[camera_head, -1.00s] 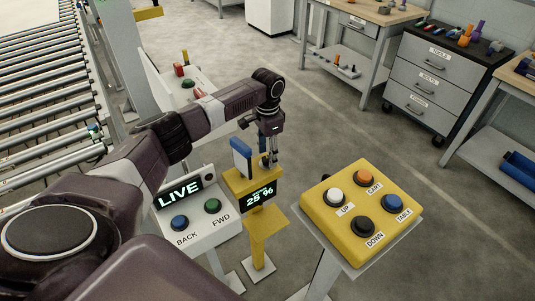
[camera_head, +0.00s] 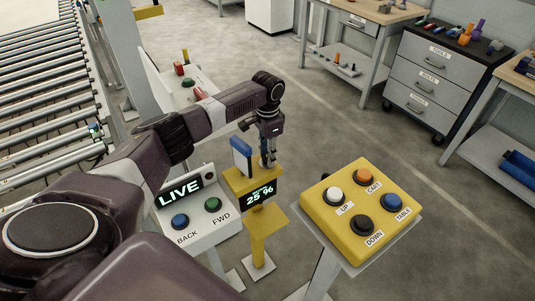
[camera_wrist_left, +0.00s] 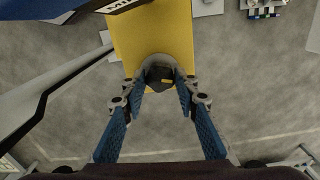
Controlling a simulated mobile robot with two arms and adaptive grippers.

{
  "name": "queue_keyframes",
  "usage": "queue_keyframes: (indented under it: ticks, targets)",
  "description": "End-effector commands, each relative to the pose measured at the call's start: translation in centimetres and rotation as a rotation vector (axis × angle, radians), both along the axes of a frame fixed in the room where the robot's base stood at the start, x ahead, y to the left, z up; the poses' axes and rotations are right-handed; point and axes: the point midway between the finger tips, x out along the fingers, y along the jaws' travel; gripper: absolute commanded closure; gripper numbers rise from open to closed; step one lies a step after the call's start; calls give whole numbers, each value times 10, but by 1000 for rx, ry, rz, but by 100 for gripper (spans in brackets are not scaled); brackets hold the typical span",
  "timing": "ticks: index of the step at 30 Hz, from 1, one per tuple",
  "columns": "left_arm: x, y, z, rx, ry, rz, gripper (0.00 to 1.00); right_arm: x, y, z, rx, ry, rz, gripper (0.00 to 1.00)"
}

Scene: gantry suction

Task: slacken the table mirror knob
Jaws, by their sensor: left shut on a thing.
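The knob (camera_wrist_left: 159,71) is a dark grey round piece on top of a yellow stand (camera_head: 236,179). My left gripper (camera_wrist_left: 161,82) is shut on it, with one blue-padded finger on each side. In the head view the left gripper (camera_head: 268,161) points down onto the stand's top, and its fingers largely hide the knob there. The stand's black display (camera_head: 258,195) reads 25 %. A blue and white upright plate (camera_head: 241,157) stands on the stand, just left of the gripper. My right gripper is not in view.
A yellow button box (camera_head: 347,228) stands to the right, with UP, CART, TABLE and DOWN buttons. A grey LIVE panel (camera_head: 199,233) with BACK and FWD buttons is at the left. A roller conveyor (camera_head: 45,110) runs along the far left.

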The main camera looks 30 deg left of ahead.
Motion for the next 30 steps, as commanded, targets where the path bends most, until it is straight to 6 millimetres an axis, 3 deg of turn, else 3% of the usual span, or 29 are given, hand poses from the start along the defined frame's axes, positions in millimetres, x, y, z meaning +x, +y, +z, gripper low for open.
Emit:
queue_keyframes:
  ticks: [18, 30]
  targets:
    - [0, -1, 3, -3, 3, 382, 96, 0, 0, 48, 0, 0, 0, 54]
    - [0, 0, 1, -1, 0, 557, 96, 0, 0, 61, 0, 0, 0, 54]
